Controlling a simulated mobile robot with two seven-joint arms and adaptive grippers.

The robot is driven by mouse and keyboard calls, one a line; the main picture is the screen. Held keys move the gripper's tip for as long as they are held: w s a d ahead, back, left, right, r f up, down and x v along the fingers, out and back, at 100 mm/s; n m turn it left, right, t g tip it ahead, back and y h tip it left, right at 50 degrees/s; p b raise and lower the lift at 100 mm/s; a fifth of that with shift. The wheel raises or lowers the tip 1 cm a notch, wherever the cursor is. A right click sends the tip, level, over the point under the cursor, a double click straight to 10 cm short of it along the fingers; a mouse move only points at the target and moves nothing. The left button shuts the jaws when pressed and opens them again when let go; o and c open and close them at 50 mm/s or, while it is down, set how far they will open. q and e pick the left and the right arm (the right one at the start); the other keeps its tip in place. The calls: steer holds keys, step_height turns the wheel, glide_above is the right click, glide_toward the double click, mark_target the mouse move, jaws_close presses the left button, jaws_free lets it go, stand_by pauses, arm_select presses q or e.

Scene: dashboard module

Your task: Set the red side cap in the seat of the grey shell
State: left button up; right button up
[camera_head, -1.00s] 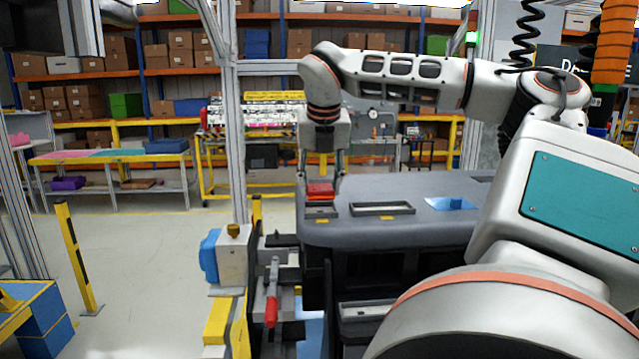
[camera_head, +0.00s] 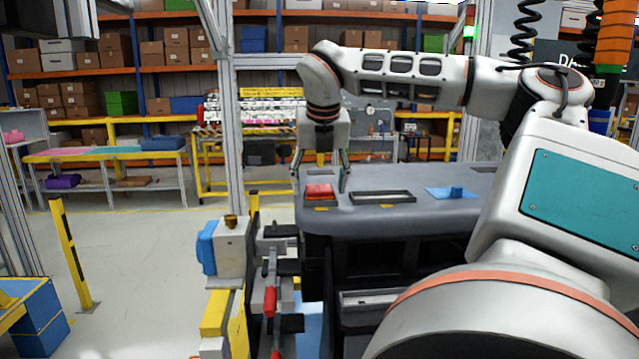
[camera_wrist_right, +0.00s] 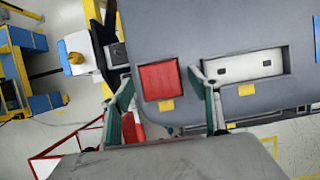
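The red side cap (camera_head: 319,191) sits at the left end of the grey shell (camera_head: 420,212). In the right wrist view the cap (camera_wrist_right: 159,81) lies flat in the shell's top, in line with its edges, with a yellow tab in front of it. My right gripper (camera_head: 319,184) is open around the cap, its fingers spread wide on either side and apart from it. My left gripper is not in view.
An open rectangular recess (camera_head: 382,197) lies right of the cap. A blue part (camera_head: 456,192) lies farther right on the shell. A clamp with a red handle (camera_head: 269,301) and a blue-and-white device (camera_head: 222,247) stand at the shell's left.

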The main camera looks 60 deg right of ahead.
steer(key=v, duration=1.2)
